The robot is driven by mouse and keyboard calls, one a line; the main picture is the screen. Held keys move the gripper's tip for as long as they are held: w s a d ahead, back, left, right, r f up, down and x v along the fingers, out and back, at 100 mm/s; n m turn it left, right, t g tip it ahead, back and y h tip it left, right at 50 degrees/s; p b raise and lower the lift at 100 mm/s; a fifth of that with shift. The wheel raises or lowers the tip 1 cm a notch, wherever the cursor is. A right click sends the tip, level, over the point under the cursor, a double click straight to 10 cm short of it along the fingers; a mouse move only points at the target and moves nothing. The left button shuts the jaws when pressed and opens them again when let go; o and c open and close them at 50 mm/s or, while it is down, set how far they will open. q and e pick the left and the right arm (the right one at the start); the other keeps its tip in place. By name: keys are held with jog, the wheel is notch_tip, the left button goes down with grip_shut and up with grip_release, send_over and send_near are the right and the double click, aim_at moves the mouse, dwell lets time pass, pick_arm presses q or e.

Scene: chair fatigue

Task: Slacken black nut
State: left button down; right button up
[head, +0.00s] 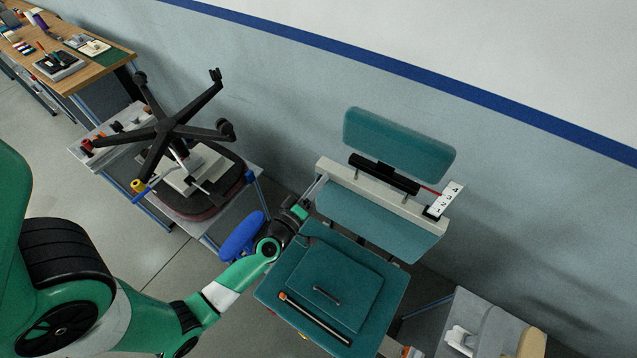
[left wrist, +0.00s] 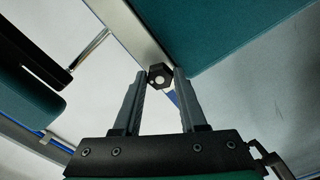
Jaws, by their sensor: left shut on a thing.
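The black nut (left wrist: 160,75) is a small dark hexagonal piece with a pale centre, at the end of the light beam in the left wrist view. The grey fingers of my left gripper (left wrist: 158,80) are shut on it, one on each side. In the head view my left gripper (head: 318,188) reaches the left end of the light beam (head: 400,207). The nut is too small or hidden there to make out. My right gripper is not in view.
A teal backrest (head: 400,143), a black bar (head: 383,174) and a numbered white scale (head: 444,200) are around the beam. A teal panel (head: 385,295) lies in front. An upturned chair with a black star base (head: 165,130) stands left, beside a blue oval part (head: 242,235).

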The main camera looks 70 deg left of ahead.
pick_arm(q)
jog(key=shift+f+n+b, duration=0.1)
jog(key=shift+n+b, duration=0.55)
jog(key=shift+n, duration=7.35)
jog(key=shift+c, duration=2.3)
grip_release()
